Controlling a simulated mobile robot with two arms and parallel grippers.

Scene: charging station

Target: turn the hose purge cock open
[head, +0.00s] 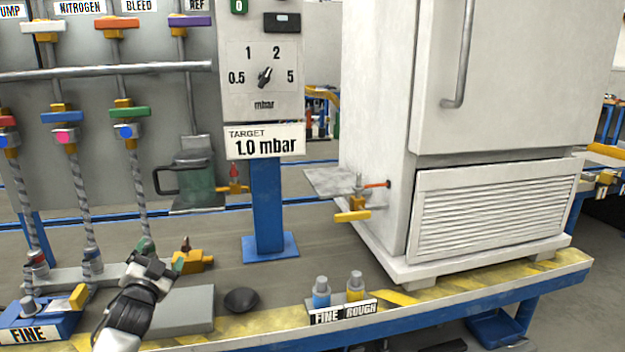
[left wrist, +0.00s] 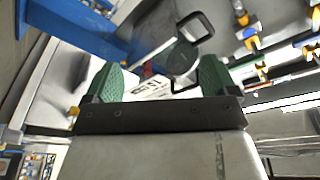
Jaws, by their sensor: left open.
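A small brass cock body (head: 195,261) with a short upright stem sits on the bench at the lower ends of the braided hoses; it looks like the hose purge cock, though its setting is too small to read. My left gripper (head: 163,256) is just left of it, with green finger pads spread apart and nothing held. The gripper partly hides the foot of the right-hand hose (head: 136,185). In the left wrist view the open fingers (left wrist: 161,82) show with a gap between them; I cannot make out the cock there. My right gripper is not in view.
A green jug (head: 198,185) with a dark handle stands behind. A blue post (head: 267,210) carries the gauge box. A white cabinet (head: 385,130) with a yellow-handled valve (head: 352,214) stands right. Two small bottles (head: 338,288) and a dark knob (head: 241,300) are at the front.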

